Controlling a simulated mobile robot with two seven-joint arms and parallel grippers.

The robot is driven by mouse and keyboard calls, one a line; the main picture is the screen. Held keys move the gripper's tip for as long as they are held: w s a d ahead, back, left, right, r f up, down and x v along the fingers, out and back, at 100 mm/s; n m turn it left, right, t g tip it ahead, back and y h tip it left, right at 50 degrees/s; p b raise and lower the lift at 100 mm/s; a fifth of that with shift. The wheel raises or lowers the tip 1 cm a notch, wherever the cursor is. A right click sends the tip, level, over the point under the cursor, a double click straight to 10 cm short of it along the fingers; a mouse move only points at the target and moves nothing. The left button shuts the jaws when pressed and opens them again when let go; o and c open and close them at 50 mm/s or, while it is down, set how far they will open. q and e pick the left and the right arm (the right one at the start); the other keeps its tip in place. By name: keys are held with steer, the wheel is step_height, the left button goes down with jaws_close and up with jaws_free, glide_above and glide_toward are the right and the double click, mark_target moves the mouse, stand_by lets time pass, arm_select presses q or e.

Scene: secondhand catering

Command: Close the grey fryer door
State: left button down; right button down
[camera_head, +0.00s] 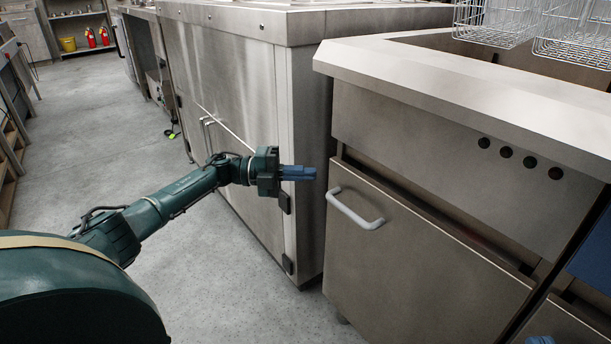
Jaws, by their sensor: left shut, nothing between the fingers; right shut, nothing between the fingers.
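The grey fryer door (420,265) is a flat metal panel on the front of the fryer (450,140) at the right. Its pale bar handle (355,210) is near its upper left corner. A dark gap shows along the door's top edge; I cannot tell for sure how far it stands open. My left gripper (314,173) is shut and empty, its blue fingers pointing right. In the picture it is just left of and above the handle, apart from it.
A steel cabinet (225,85) stands left of the fryer, behind my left gripper. Wire baskets (495,22) sit on the fryer top. A blue surface (594,250) is at the right edge. The grey floor (95,130) is clear at the left.

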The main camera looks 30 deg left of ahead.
arm_select(q)
steer(key=shift+w, duration=0.15)
arm_select(e)
steer(key=shift+w+r, duration=0.1)
